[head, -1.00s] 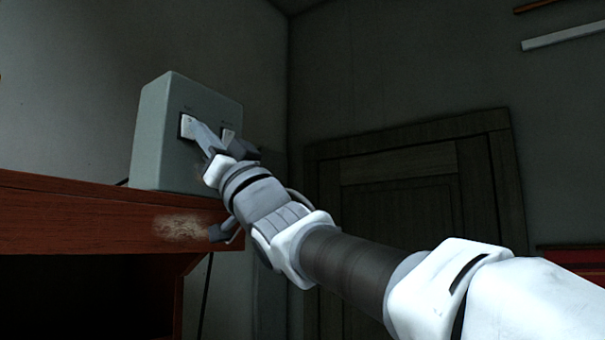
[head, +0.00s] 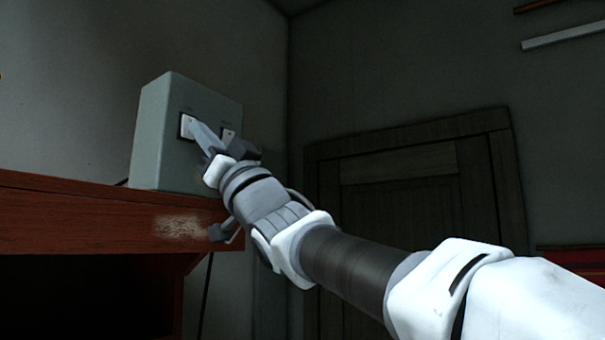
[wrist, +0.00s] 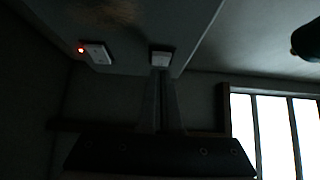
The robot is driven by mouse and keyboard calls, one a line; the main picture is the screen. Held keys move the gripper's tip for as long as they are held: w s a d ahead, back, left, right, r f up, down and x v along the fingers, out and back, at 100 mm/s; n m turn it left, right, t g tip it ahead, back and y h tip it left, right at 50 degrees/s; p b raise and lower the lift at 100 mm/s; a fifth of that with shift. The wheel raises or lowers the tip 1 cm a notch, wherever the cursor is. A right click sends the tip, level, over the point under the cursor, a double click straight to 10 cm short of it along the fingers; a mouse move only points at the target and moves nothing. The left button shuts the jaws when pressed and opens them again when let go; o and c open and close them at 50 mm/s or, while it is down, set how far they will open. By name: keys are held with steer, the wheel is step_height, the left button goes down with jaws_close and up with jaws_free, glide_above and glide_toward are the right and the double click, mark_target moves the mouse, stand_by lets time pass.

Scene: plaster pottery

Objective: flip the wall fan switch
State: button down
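A grey box (head: 160,135) stands upright on a reddish wooden top and carries two white rocker switches. The left switch (head: 187,127) is at my gripper's fingertips (head: 197,133); the right switch (head: 228,135) is partly behind my gripper. In the wrist view, my gripper (wrist: 161,72) is shut and empty, its fingertips touching or very close to one switch (wrist: 161,57). The other switch (wrist: 97,53) sits to the left there, with a small red light (wrist: 81,50) beside it. The labels are too small to read, so I cannot tell which is the fan switch.
The wooden top (head: 90,215) lies below and left of the box, with a pale worn patch on its edge. A dark door (head: 400,190) stands in the wall to the right. A bright barred window (wrist: 275,130) shows in the wrist view.

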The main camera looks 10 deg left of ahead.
steer(key=shift+w+a, duration=0.25)
steer(key=shift+a, duration=0.25)
stand_by(0.4)
steer(key=s+d+b, duration=0.1)
steer(key=s+d, duration=0.2)
steer(key=d, duration=0.3)
stand_by(0.7)
steer(key=shift+s, duration=0.1)
